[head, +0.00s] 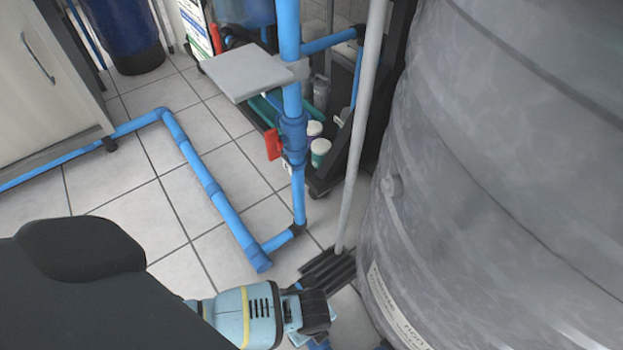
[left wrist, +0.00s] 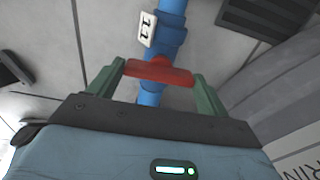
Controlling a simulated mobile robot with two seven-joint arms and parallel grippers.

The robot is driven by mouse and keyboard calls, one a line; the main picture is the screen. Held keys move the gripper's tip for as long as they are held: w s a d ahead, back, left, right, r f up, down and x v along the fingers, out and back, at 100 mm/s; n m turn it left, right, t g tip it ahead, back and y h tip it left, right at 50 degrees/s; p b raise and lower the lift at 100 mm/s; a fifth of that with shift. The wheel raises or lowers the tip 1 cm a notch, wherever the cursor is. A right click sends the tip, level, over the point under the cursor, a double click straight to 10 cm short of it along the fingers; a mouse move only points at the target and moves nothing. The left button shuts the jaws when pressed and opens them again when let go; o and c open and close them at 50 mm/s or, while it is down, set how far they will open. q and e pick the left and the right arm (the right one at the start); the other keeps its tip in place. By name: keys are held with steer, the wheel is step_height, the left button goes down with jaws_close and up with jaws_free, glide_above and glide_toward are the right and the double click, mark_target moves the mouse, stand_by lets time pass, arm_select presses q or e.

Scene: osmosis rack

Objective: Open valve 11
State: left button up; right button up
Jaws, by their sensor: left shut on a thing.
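The valve with the white tag reading 11 (left wrist: 147,29) sits on a blue pipe (left wrist: 171,8) in the left wrist view. Its red handle (left wrist: 160,72) lies across the pipe. My left gripper (left wrist: 160,70) has its green fingers at the two ends of the handle and is shut on it. In the head view my left gripper (head: 315,312) is low at the bottom centre, beside the grey tank. There it hides the handle, and only bits of blue pipe (head: 322,345) show around it. My right gripper is not in view.
A large grey tank (head: 500,150) fills the right side. A vertical blue pipe with another red-handled valve (head: 273,144) and a grey plate (head: 243,73) stands ahead. A floor pipe (head: 200,175) runs left. A grey pole (head: 360,130) rises from a dark slotted base (head: 328,268).

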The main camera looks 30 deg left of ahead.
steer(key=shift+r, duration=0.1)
arm_select(q)
steer(key=n+p, duration=0.2)
steer(key=n, duration=0.1)
steer(key=shift+r, duration=0.1)
steer(key=n+p, duration=0.2)
steer(key=n, duration=0.1)
steer(key=shift+n, duration=0.4)
steer(key=n+p, duration=0.1)
steer(key=n, duration=0.1)
steer(key=shift+n, duration=0.4)
steer(key=n, duration=0.3)
steer(key=shift+n+p, duration=0.3)
steer(key=shift+p, duration=0.1)
steer(key=shift+n, duration=1.2)
steer(key=shift+s+n+p, duration=0.1)
steer(key=shift+n+p, duration=0.2)
steer(key=shift+n, duration=0.8)
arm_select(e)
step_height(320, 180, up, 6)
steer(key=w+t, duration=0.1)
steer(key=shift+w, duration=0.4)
arm_select(q)
steer(key=shift+n, duration=0.3)
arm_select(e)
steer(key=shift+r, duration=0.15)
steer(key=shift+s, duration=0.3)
